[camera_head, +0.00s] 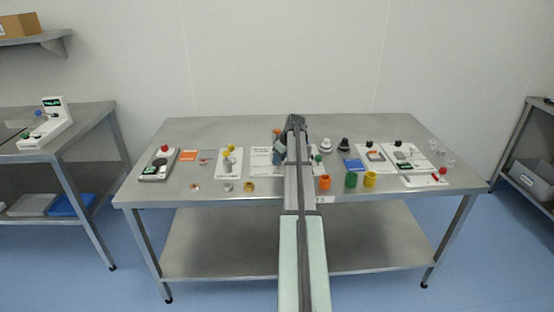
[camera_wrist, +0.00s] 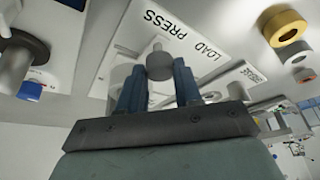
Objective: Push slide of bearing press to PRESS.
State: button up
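The bearing press plate (camera_wrist: 125,35) is white and carries the printed words LOAD and PRESS in the wrist view. A grey round knob (camera_wrist: 159,62), seemingly the slide's handle, stands by the lettering. My gripper (camera_wrist: 159,72) has its two blue fingers apart, one on each side of the knob, with narrow gaps showing. Whether either finger touches the knob cannot be told. In the camera_head view, my arm covers much of the press area, and part of a white printed plate (camera_head: 260,158) shows to its left. The slide's track is mostly hidden by the fingers.
A cylinder with a dark collar (camera_wrist: 22,52) stands close on the left in the wrist view. A gold ring (camera_wrist: 285,27) and a silver ring (camera_wrist: 297,52) lie at the right. A yellow-knobbed fixture (camera_head: 230,160) and orange cup (camera_head: 324,181) flank my arm on the steel table (camera_head: 180,135).

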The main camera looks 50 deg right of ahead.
jog(key=o, duration=0.4)
jog(key=shift+s+d, duration=0.15)
jog(key=shift+o, duration=0.2)
jog(key=v, duration=1.4)
